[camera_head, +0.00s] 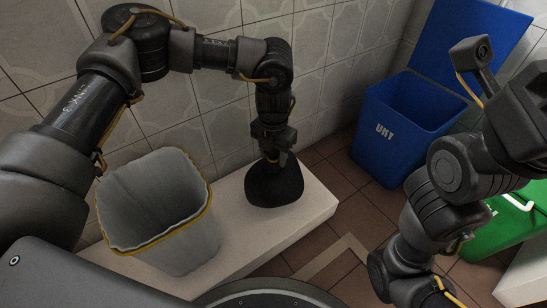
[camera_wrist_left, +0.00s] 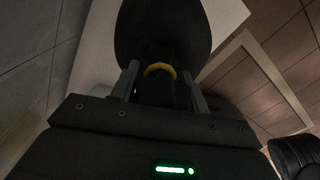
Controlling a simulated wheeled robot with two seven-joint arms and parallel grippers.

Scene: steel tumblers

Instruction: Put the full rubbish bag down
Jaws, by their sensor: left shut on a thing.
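The black full rubbish bag (camera_head: 274,187) hangs upright under my left gripper (camera_head: 271,150) in the head view, over the right part of the pale low ledge (camera_head: 312,208). I cannot tell whether its bottom touches the ledge. In the left wrist view, my left gripper (camera_wrist_left: 163,88) is shut on the bag's neck, just by a yellow tie (camera_wrist_left: 160,69). The dark body of the bag (camera_wrist_left: 163,30) spreads beyond the fingers. My right arm shows at the right of the head view, but its fingers do not show.
A grey bin (camera_head: 190,243) with a yellow rim stands open on the ledge at left. A blue bin (camera_head: 398,130) with its lid raised stands on the brown tiled floor (camera_head: 335,165). A green bin (camera_head: 490,235) is at right, partly behind my right arm. A tiled wall (camera_head: 215,105) runs behind the ledge.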

